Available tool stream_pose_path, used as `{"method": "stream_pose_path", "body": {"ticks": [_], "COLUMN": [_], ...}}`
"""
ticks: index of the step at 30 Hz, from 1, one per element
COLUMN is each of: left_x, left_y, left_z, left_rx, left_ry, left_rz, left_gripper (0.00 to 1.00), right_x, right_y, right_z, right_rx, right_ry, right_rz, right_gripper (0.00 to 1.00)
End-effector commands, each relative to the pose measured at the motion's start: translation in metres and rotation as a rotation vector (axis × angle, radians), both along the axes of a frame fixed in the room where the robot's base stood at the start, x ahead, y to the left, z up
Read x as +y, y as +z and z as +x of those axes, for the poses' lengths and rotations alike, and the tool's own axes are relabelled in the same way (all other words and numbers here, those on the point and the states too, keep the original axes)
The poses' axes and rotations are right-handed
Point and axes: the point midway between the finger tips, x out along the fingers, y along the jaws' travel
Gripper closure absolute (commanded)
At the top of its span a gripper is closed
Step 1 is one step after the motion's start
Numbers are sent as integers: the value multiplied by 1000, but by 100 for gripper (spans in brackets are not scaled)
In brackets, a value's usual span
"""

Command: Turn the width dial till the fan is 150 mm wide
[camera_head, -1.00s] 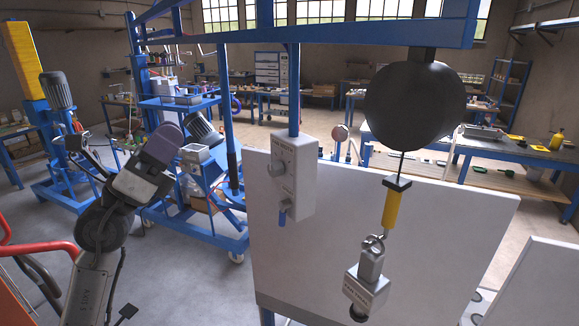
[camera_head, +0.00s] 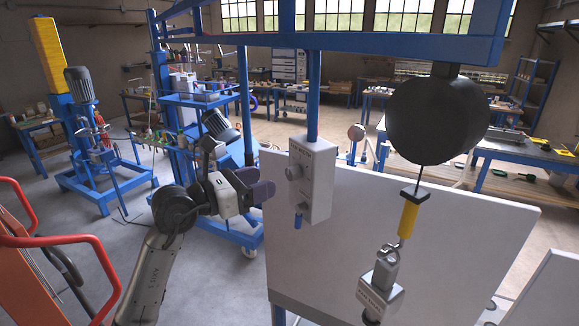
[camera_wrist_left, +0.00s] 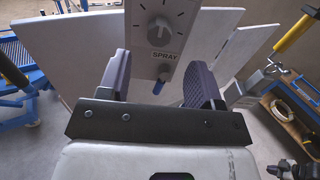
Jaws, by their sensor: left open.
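A grey control box (camera_head: 318,180) hangs on a blue post. The round width dial (camera_head: 293,172) is on its face, with a blue lever (camera_head: 298,222) lower down. In the left wrist view the dial (camera_wrist_left: 160,27) is at the top, ringed by tick marks, above the word SPRAY and the blue lever (camera_wrist_left: 158,87). My left gripper (camera_head: 264,192) is left of the box, pointing at its face. In the wrist view the left gripper (camera_wrist_left: 160,80) is open and empty, its purple-grey fingers either side of the lever, with the dial beyond. No fan width can be read.
A large pale panel (camera_head: 420,225) stands behind the box. A red rail (camera_head: 60,241) is at lower left. A blue beam (camera_head: 400,45) crosses above.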

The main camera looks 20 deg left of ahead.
Motion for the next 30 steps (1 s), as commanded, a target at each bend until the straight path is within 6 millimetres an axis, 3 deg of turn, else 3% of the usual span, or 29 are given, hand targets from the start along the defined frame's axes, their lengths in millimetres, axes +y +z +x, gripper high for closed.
{"method": "stream_pose_path", "body": {"ticks": [6,12,30], "left_x": [-24,-38,-47], "left_y": [4,2,0], "left_z": [32,52,63], "left_rx": [1,0,-1], "left_ry": [-2,0,0], "left_rz": [-4,-4,-1], "left_gripper": [41,41,44], "right_x": [0,-1,-3], "right_y": [17,25,28], "right_z": [0,0,0], "right_rx": [0,1,1], "right_ry": [0,2,6], "right_rz": [0,-3,-10], "right_gripper": [100,100,100]}}
